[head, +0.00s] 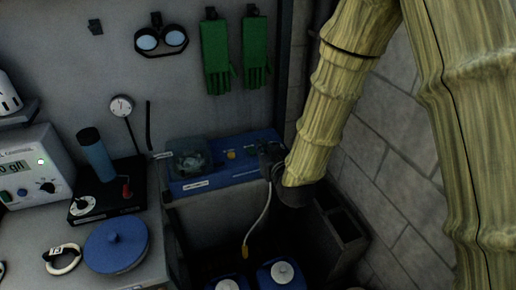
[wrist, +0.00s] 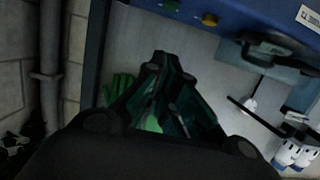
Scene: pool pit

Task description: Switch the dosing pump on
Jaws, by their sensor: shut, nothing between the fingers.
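The dosing pump appears to be the blue box (head: 215,178) on the ledge by the back wall. It has a dark, see-through round head (head: 192,162) at its left and a yellow button (head: 231,155) right of that. In the wrist view the blue pump body (wrist: 240,14) runs along the top, with the yellow button (wrist: 209,19) and a green one (wrist: 171,5). My gripper (head: 268,158) is at the pump's right end, partly hidden by its dark wrist. In the wrist view my gripper (wrist: 172,75) is shut and empty, its tips below the buttons and apart from them.
Green gloves (head: 232,52) and goggles (head: 160,40) hang on the wall. A photometer (head: 30,165), black stand (head: 110,195) and blue lid (head: 116,245) stand at the left. A pale hose (head: 262,220) hangs above blue canisters (head: 280,272). A block wall (head: 385,150) bounds the right.

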